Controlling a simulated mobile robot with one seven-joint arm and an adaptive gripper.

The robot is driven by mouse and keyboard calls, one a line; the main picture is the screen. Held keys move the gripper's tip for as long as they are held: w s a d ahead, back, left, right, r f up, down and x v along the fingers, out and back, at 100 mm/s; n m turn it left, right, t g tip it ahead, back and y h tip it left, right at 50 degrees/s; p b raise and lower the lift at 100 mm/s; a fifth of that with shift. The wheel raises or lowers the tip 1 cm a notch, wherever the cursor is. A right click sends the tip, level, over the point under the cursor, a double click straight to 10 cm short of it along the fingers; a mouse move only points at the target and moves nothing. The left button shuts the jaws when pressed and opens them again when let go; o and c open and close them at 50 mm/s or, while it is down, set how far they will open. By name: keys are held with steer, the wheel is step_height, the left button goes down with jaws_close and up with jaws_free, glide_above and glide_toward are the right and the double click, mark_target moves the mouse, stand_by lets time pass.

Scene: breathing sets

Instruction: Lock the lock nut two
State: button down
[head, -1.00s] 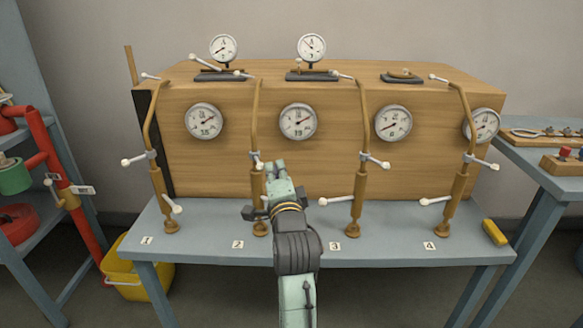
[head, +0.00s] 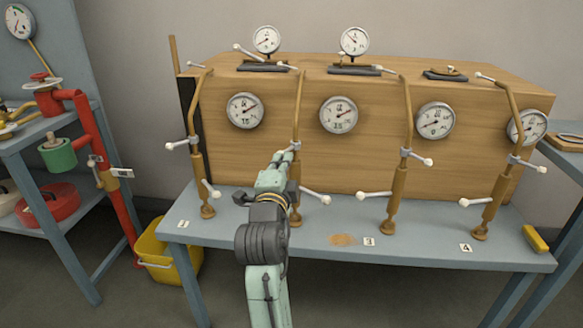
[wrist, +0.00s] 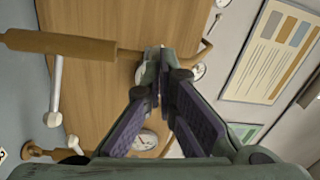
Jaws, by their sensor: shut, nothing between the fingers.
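Post two (head: 297,112) is the second brown post from the left, with a thin bent upper tube. Its lock nut, a small grey collar (head: 295,146) with a white-knobbed lever, is mostly hidden by my gripper (head: 286,156). In the head view the fingertips overlap the collar; I cannot tell whether they touch it. My gripper is shut and empty. In the wrist view its fingers (wrist: 163,72) meet in front of the wooden cabinet. A thick brown post (wrist: 70,44) with a white lever (wrist: 56,92) shows at left there.
Similar posts, post one (head: 198,165) and post three (head: 398,185), stand on either side on the grey bench (head: 420,250). A white lever (head: 315,196) sticks out low beside post two. The wooden cabinet (head: 270,165) with gauges is close behind. A yellow bucket (head: 165,250) stands at lower left.

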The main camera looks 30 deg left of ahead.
steer(key=shift+s+a+b, duration=0.1)
steer(key=shift+a+b, duration=0.25)
steer(key=shift+a, duration=0.55)
